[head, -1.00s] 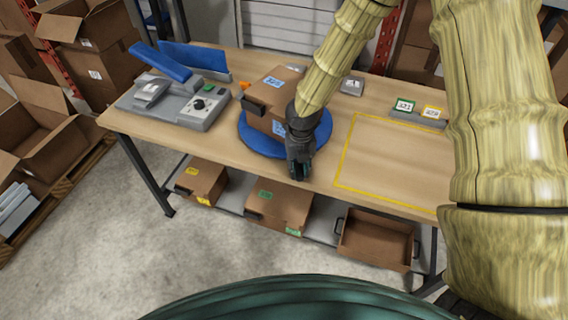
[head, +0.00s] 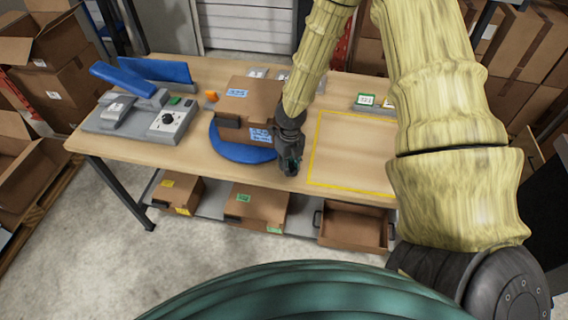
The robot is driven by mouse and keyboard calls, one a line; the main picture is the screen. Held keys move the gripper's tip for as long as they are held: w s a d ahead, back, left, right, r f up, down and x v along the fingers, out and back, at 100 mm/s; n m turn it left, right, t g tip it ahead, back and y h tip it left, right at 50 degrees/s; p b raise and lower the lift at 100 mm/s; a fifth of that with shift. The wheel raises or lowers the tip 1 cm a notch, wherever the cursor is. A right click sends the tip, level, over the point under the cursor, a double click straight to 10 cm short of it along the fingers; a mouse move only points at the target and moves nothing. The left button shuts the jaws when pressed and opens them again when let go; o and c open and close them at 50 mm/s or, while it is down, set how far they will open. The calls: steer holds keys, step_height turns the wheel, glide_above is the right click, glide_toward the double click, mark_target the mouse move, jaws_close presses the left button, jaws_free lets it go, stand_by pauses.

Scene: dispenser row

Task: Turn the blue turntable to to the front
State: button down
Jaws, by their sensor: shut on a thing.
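The blue turntable (head: 238,152) lies on the table as a flat round disc, partly hidden by a brown cardboard box (head: 258,98) standing on it. The box has blue labels and a dark handle (head: 228,121) towards its front left. My gripper (head: 290,168) points down at the turntable's right front edge, beside the box. It is shut on the turntable's rim, though the fingers and my wrist hide the exact contact.
A grey device (head: 165,122) with a black knob and blue parts stands left. A yellow outlined area (head: 350,155) on the table (head: 115,148) at right is clear. Label holders (head: 366,101) stand behind it. Boxes (head: 258,205) and an open bin (head: 352,228) sit on the lower shelf.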

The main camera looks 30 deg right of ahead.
steer(key=shift+w+d+r, duration=0.1)
steer(key=shift+d, duration=0.15)
steer(key=c, duration=1.2)
jaws_free()
steer(key=shift+d, duration=0.1)
steer(key=shift+a, duration=0.2)
step_height(320, 180, up, 12)
steer(key=shift+d, duration=0.2)
